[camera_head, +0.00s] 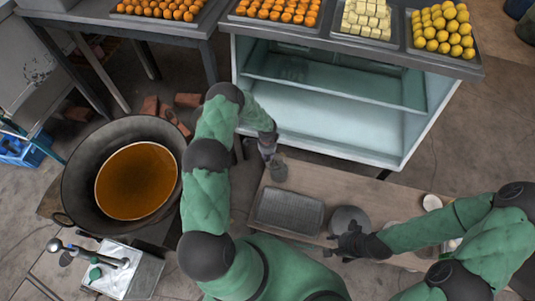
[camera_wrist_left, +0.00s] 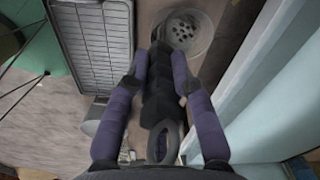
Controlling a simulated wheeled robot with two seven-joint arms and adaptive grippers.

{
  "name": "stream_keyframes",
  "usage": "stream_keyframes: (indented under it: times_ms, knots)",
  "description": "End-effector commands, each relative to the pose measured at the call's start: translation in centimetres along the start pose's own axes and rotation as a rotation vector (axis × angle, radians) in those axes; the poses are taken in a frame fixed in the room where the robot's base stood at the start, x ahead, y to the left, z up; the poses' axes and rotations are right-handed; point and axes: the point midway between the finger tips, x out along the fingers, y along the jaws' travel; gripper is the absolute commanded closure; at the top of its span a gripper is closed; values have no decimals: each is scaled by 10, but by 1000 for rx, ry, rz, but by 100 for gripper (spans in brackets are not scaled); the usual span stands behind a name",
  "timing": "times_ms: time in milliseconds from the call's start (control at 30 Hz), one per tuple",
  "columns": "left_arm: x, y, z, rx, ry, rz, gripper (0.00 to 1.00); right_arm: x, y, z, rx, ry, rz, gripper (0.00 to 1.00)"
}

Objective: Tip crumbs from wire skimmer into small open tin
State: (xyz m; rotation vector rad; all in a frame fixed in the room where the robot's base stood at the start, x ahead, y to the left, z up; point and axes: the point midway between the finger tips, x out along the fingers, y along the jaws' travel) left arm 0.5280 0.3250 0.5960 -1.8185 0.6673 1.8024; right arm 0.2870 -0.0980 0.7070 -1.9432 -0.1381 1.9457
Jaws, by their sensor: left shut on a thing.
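My left gripper (camera_head: 268,146) is shut on the dark handle of the wire skimmer (camera_head: 278,170), over the left end of the low wooden table. In the left wrist view the fingers (camera_wrist_left: 160,75) close around the handle, and the skimmer's round perforated head (camera_wrist_left: 184,32) lies beyond them. I cannot tell whether this vessel is the small open tin.
A rectangular wire-rack tray (camera_head: 290,210) lies on the table (camera_head: 385,190) between skimmer and vessel. A white bowl (camera_head: 432,202) is at the right. A large wok (camera_head: 85,165) of brown liquid stands left. A glass-sided counter (camera_head: 325,125) rises behind the table.

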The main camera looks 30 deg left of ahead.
Motion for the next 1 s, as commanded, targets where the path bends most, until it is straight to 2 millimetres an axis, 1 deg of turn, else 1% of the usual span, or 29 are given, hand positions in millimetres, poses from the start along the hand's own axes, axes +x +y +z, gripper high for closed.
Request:
stream_keyframes:
  times_ms: [33, 300, 633, 867, 1000]
  knots:
    - [0, 4, -3, 7, -10, -15, 100, 6, 2, 0, 0, 0, 0, 60]
    - [-2, 16, -10, 7, -51, -100, 100, 21, 8, -1, 0, 0, 0, 60]
    - [-3, 32, -18, 8, -104, -203, 100, 49, 18, -2, 0, 0, 0, 60]
    - [-6, 49, -28, 11, -161, -312, 100, 68, 24, -2, 0, 0, 0, 60]
    - [-2, 60, -32, 10, -200, -377, 100, 76, 27, -3, 0, 0, 0, 60]
